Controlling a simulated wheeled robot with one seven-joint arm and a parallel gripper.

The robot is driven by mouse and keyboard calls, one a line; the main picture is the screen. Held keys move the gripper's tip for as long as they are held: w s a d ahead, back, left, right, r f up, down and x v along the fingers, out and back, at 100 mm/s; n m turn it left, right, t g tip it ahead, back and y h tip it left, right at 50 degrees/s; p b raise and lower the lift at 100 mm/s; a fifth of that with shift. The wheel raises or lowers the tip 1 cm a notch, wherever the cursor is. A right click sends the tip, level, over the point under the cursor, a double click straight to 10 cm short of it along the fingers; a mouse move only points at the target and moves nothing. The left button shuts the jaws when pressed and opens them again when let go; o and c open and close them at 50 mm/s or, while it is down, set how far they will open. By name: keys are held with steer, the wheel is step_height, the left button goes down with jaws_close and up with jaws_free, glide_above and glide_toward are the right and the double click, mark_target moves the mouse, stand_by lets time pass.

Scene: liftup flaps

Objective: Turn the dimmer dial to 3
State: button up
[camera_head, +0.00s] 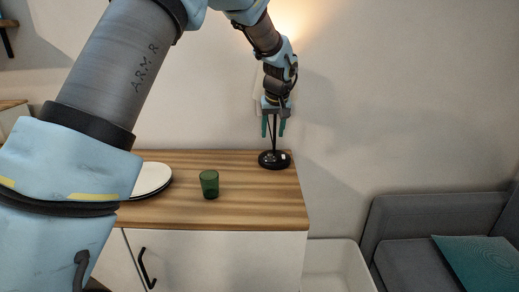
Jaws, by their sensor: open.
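A lamp with a round black base (272,160) and a thin dark stem stands at the back right of the wooden cabinet top. A small pale spot, perhaps the dimmer dial (284,156), shows on the right of the base; any marks on it are too small to read. My wrist hides the upper part of the lamp.
A green cup (209,184) stands in the middle of the cabinet top (255,205), left of the lamp. White plates (152,179) lie farther left, partly behind my arm. A grey sofa (405,222) with a teal cushion (480,262) stands at right.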

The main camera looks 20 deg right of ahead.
mark_target(270, 154)
steer(key=p+x, duration=0.1)
steer(key=x, duration=0.8)
steer(key=shift+f+p, duration=0.1)
steer(key=shift+p, duration=0.25)
jaws_close()
